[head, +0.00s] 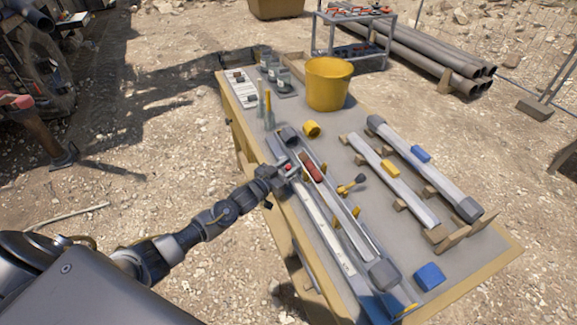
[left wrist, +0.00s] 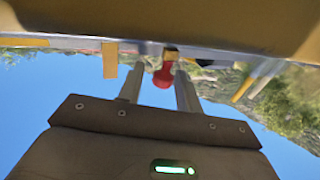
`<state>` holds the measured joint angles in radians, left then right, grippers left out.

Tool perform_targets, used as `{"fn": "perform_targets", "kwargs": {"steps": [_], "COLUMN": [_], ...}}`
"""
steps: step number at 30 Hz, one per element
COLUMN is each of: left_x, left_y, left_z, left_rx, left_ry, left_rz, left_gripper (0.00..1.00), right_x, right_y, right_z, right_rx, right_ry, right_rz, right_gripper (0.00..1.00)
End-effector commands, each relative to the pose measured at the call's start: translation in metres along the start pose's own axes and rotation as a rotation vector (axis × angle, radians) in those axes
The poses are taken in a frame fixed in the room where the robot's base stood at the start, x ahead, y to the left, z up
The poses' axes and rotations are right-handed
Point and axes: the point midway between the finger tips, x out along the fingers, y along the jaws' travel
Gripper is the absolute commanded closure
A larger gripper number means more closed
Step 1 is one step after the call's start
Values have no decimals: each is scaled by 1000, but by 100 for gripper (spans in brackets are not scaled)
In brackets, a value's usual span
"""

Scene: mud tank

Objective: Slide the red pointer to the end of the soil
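The red pointer (head: 289,168) sits near the far end of a long pale scale rail (head: 325,230) on the table. The reddish-brown soil (head: 311,168) lies in the far part of a clear tube beside the rail, just right of the pointer. My left gripper (head: 284,167) reaches in from the left and is at the pointer. In the left wrist view the red pointer (left wrist: 163,76) shows between the two fingers (left wrist: 159,82), with a gap visible on each side. The fingers look open around it. My right gripper is not in view.
A yellow bucket (head: 328,84) stands at the back of the table (head: 485,262). A yellow-handled tool (head: 352,185) and blue block (head: 429,276) lie nearby.

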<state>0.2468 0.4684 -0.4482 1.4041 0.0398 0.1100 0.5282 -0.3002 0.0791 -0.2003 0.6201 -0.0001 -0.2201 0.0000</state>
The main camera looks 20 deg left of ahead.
Motion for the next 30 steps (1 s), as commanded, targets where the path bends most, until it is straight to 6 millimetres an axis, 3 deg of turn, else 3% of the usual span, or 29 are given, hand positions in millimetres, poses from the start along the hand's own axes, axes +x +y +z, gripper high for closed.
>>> {"fn": "perform_targets", "kwargs": {"steps": [11, 24, 30], "left_x": [-5, -83, -104], "left_y": [0, 0, 0], "left_z": [2, 3, 2], "left_rx": [0, 0, 0], "left_ry": [-2, -3, -2], "left_rz": [0, 1, 1], "left_gripper": [61, 61, 61], "right_x": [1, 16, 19], "right_y": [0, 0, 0], "right_z": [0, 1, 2], "right_rx": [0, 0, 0], "right_ry": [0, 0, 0], "right_rz": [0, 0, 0], "right_gripper": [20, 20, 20]}}
